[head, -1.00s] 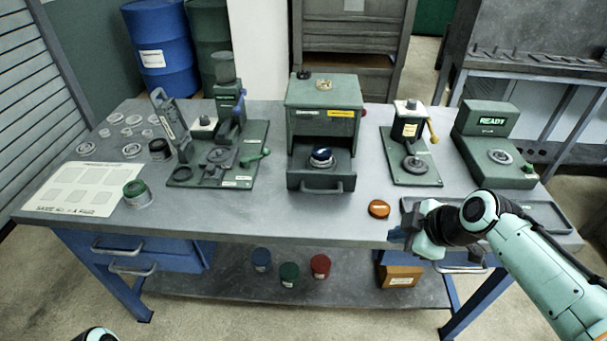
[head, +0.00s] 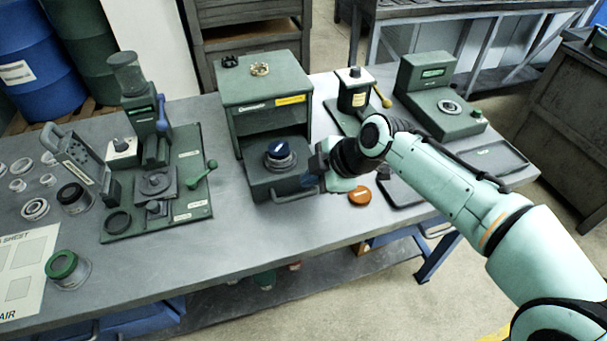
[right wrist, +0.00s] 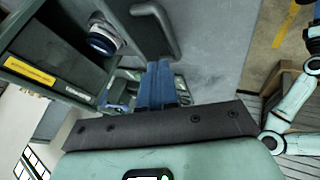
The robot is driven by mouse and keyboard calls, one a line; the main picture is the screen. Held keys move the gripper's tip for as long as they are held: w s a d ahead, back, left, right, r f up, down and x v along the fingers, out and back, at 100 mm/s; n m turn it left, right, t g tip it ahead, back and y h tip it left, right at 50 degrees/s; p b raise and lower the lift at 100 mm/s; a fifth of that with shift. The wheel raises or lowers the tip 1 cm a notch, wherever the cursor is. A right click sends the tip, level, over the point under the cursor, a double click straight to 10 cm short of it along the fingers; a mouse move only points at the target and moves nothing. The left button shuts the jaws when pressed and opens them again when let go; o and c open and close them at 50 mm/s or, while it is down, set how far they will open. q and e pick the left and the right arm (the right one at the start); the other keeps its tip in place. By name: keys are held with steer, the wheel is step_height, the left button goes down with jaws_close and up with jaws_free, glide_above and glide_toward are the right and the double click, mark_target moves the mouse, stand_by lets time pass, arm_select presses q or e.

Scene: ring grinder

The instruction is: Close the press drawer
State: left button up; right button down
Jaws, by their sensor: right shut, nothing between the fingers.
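The green press (head: 262,100) stands on the grey bench, and its drawer (head: 262,178) is pulled out toward me. The container also shows in the right wrist view (right wrist: 103,36). My right gripper (head: 309,180) is shut and empty at the right end of the drawer front, by the handle (head: 293,195). In the right wrist view, its blue fingers (right wrist: 158,75) point at the drawer handle (right wrist: 156,28); I cannot tell whether they touch it. My left gripper is not in view.
A lever device (head: 352,95) and the green display unit (head: 440,95) stand to the right of the press. A green fixture (head: 155,180) stands to the left. Bare bench lies in front of the drawer.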

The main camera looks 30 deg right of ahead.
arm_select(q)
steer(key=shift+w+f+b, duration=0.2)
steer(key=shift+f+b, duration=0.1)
arm_select(e)
steer(key=x, duration=0.7)
steer(key=shift+w+a+f, duration=0.1)
steer(key=shift+w+f, duration=0.05)
steer(key=shift+f, duration=0.15)
steer(key=shift+w, duration=0.15)
